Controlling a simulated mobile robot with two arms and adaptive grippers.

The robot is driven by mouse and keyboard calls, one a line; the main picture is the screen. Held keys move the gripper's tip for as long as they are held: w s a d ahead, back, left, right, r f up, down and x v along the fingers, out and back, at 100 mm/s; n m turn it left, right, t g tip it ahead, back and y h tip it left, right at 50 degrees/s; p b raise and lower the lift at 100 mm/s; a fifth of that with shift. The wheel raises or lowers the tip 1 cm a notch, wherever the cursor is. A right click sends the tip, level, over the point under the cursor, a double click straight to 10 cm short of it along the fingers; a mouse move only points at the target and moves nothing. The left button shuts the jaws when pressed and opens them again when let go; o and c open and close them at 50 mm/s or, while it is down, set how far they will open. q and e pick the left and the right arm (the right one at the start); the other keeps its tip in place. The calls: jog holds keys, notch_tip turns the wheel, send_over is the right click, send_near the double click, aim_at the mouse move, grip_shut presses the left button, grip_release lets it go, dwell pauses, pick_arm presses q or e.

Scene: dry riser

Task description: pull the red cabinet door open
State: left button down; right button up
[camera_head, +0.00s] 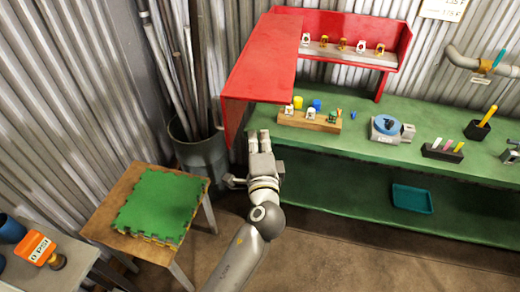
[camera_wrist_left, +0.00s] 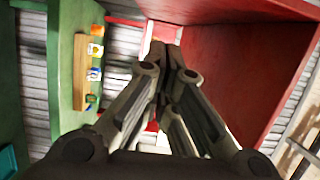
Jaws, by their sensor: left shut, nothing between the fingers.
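The red cabinet (camera_head: 345,27) stands against the corrugated wall at the back of the green bench. Its interior shelf with several small tags is in plain view. A large red panel (camera_head: 262,60), which looks like its door, juts out from the cabinet's left side toward me, so the cabinet stands open. I see no handle. My left gripper (camera_head: 259,136) is shut and empty, just below and right of the panel's near end. In the left wrist view the closed fingertips (camera_wrist_left: 167,48) are beside the red panel (camera_wrist_left: 235,75); contact is unclear. My right gripper is out of view.
The green bench (camera_head: 360,150) holds a wooden block with coloured caps (camera_head: 310,120) and a blue-topped device (camera_head: 390,128). A grey bin with poles (camera_head: 205,155) stands left of the gripper. A stool with green mats (camera_head: 160,205) is nearer. Floor at lower right is clear.

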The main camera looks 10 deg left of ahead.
pick_arm(q)
jog(key=a+p, duration=0.1)
jog(key=a, duration=0.3)
jog(key=shift+w+a+p, duration=0.1)
jog(key=shift+w+p, duration=0.05)
jog(key=shift+p, duration=0.15)
